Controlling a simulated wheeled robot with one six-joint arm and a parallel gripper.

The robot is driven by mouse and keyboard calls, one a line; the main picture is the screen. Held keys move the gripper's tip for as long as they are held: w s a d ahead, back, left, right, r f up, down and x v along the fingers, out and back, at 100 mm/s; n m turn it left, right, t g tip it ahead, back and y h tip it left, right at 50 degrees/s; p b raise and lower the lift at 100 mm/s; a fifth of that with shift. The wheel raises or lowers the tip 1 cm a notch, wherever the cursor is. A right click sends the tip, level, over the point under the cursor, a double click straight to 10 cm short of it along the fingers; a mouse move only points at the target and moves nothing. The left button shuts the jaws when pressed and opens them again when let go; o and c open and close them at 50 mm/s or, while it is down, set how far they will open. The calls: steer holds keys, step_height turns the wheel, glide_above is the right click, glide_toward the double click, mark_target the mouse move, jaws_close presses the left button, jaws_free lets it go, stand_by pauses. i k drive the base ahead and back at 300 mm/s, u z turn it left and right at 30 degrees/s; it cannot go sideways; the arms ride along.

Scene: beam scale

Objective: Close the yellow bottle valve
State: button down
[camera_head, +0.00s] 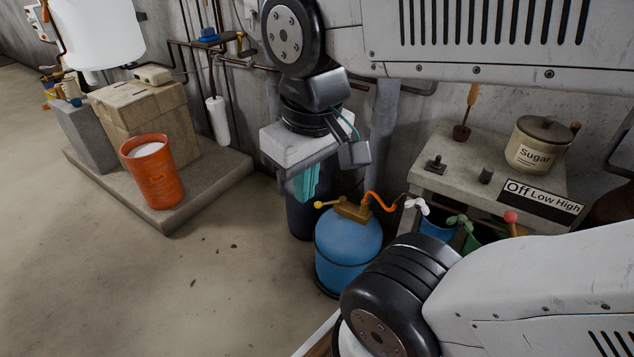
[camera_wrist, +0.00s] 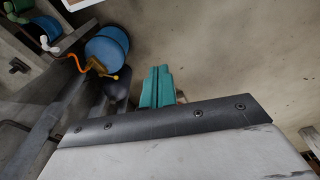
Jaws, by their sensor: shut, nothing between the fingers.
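The blue gas bottle (camera_head: 348,250) stands on the floor in front of the counter. On top is its brass valve (camera_head: 352,209), whose lever ends in a yellow knob (camera_head: 319,205) pointing left in the head view. An orange hose (camera_head: 380,200) runs from the valve to the right. In the wrist view the bottle (camera_wrist: 107,45), the valve (camera_wrist: 96,66) and the yellow knob (camera_wrist: 115,77) lie left of my gripper. My gripper (camera_wrist: 158,72) has teal fingers, shut and empty. In the head view, my gripper (camera_head: 305,186) appears just above the knob, apart from it.
The counter (camera_head: 450,170) to the right holds a sugar pot (camera_head: 540,143) and an Off/Low/High label (camera_head: 543,196). An orange bucket (camera_head: 152,172) stands on a slab (camera_head: 215,177) at left. The front-left floor is clear.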

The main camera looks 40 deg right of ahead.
mark_target(342, 199)
steer(key=z, duration=0.55)
steer(key=i, duration=0.95)
steer(key=z, duration=0.55)
